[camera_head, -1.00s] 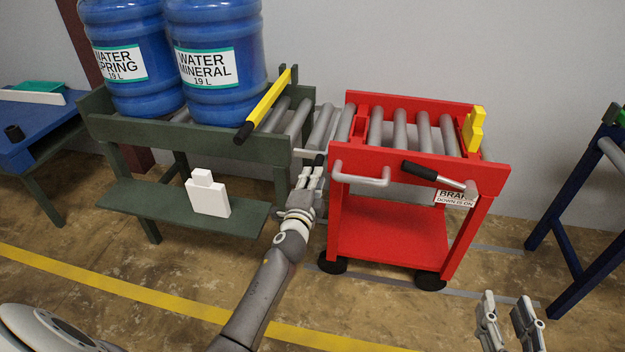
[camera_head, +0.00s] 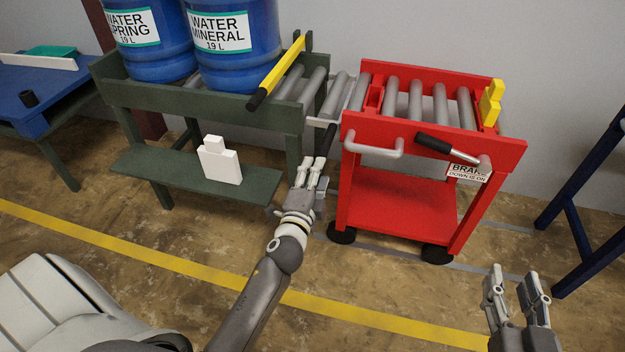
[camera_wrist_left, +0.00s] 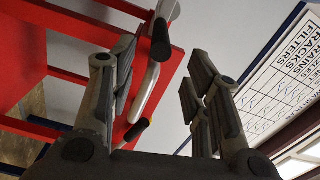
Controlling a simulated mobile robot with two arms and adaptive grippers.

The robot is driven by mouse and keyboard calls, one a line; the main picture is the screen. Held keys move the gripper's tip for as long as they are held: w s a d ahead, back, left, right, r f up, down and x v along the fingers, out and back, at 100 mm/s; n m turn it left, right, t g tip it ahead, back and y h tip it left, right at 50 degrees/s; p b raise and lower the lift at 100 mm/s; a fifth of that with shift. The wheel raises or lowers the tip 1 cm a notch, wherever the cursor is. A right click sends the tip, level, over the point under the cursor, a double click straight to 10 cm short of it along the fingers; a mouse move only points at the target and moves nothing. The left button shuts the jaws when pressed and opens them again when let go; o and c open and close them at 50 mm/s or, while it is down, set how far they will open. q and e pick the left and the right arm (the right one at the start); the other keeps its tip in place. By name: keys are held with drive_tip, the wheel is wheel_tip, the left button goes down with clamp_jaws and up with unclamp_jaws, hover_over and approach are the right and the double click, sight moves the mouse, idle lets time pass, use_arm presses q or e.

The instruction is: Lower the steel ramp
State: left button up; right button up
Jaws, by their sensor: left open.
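The steel ramp (camera_head: 336,94) is a short run of rollers in the gap between the green roller stand (camera_head: 205,105) and the red cart (camera_head: 430,138). It appears roughly in line with both; I cannot tell whether it rests on the cart. A black grip (camera_head: 328,140) stands below it, beside a pale rod (camera_head: 320,122). My left gripper (camera_head: 311,168) is open and empty, its tips just below and left of that grip. The left wrist view shows its spread fingers (camera_wrist_left: 160,95) beside the cart. My right gripper (camera_head: 516,278) is open and empty at lower right.
Two blue water jugs (camera_head: 235,50) stand on the green stand behind a yellow bar (camera_head: 277,72). The cart has a grey handle (camera_head: 373,149), a black-gripped brake lever (camera_head: 450,149) and a yellow stop (camera_head: 490,102).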

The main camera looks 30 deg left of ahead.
use_arm(q)
drive_tip(key=shift+v, duration=1)
